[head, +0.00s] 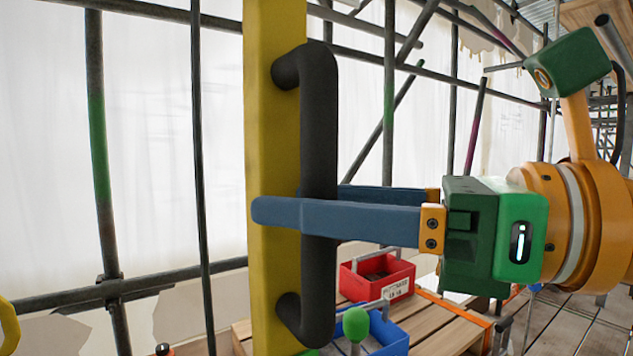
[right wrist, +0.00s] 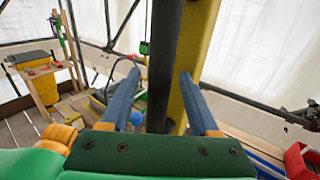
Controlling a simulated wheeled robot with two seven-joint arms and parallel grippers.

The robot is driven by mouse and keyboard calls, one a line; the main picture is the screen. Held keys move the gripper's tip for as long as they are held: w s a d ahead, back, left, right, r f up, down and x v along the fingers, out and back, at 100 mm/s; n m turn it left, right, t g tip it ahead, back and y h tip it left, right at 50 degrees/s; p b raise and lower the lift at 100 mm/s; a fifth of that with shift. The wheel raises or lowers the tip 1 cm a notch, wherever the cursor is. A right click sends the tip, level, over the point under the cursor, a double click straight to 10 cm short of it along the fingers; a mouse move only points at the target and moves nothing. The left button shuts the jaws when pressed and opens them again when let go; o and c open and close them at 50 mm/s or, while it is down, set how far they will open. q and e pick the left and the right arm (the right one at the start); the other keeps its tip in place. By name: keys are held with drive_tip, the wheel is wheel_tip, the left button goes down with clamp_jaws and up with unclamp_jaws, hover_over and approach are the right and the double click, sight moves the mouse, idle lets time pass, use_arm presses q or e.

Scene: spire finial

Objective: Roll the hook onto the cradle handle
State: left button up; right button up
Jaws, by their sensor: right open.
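A thick black handle (head: 320,130) is fixed upright by its two ends to a yellow post (head: 262,120). My right gripper (head: 285,202) reaches in from the right with its blue fingers spread, one on each side of the handle's lower half. In the right wrist view, the handle (right wrist: 164,65) runs between the two fingers, with gaps visible beside it, and the yellow post (right wrist: 196,50) stands behind. I cannot make out a hook for certain. A curved yellow piece (head: 8,325) is cut off at the left edge; I cannot tell what it is. My left gripper is not in view.
Below the handle are a red box (head: 377,278) with a label, a blue box (head: 392,335) and a green ball (head: 356,323) on a stalk, by wooden planks (head: 450,330). Dark scaffold poles (head: 97,130) and white sheeting stand behind. The space left of the post is open.

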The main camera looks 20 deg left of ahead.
drive_tip(key=shift+s, duration=0.15)
drive_tip(key=shift+d, duration=0.15)
clamp_jaws()
idle(1.1)
